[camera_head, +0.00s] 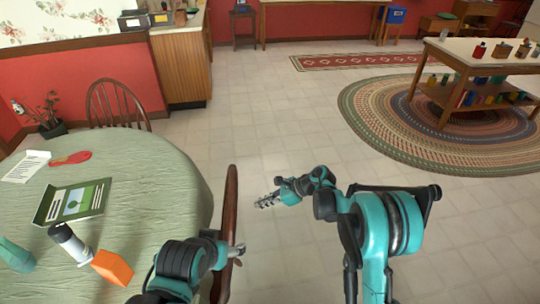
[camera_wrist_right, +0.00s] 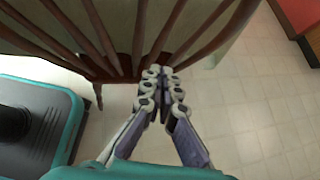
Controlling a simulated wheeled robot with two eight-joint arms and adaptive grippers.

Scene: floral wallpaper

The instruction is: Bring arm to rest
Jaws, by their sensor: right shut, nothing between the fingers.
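My right arm (camera_head: 385,235) is teal and black and reaches in from the right, bent, over the tiled floor. Its gripper (camera_head: 266,201) points left, is shut and empty, and is in the air just right of the wooden chair (camera_head: 229,210). In the right wrist view the fingertips of this gripper (camera_wrist_right: 163,72) are together, in front of the chair's spindles (camera_wrist_right: 140,35); I cannot tell whether they touch. My left gripper (camera_head: 238,249) shows small beside the chair's back at the lower middle; its fingers are too small to read.
A round table (camera_head: 150,190) with a green cloth stands left, holding a green booklet (camera_head: 75,202), an orange block (camera_head: 112,267) and a dark-and-white cylinder (camera_head: 70,243). Another chair (camera_head: 115,105) stands behind it. The floor ahead is clear up to an oval rug (camera_head: 375,125).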

